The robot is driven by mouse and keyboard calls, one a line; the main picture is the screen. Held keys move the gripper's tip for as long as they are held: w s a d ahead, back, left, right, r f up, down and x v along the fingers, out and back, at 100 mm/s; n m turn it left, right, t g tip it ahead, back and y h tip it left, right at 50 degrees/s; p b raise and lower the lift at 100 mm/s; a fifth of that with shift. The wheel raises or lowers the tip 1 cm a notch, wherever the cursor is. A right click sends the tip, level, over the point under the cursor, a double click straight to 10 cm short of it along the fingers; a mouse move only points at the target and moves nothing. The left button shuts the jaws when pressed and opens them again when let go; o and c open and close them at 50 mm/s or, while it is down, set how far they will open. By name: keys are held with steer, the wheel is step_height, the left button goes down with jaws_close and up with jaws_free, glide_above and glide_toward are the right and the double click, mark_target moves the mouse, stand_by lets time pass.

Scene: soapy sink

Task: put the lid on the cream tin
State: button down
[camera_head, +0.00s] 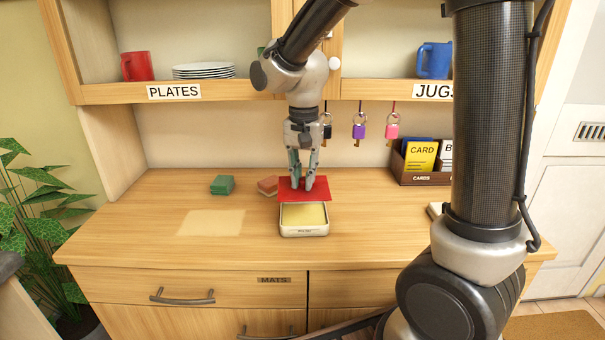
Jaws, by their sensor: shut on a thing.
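The fingers hide a part of the lid.
A green block (222,185) and a reddish-brown block (268,186) lie to the left of the lid. A card box (425,178) stands at the back right. Padlocks (359,131) with keys hang under the shelf behind. The counter's left front is free, with a pale patch (211,222).

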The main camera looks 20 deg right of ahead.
steer(key=shift+f, duration=3.1)
steer(key=shift+f, duration=0.1)
steer(key=c, duration=0.8)
jaws_free()
steer(key=shift+r, duration=3.5)
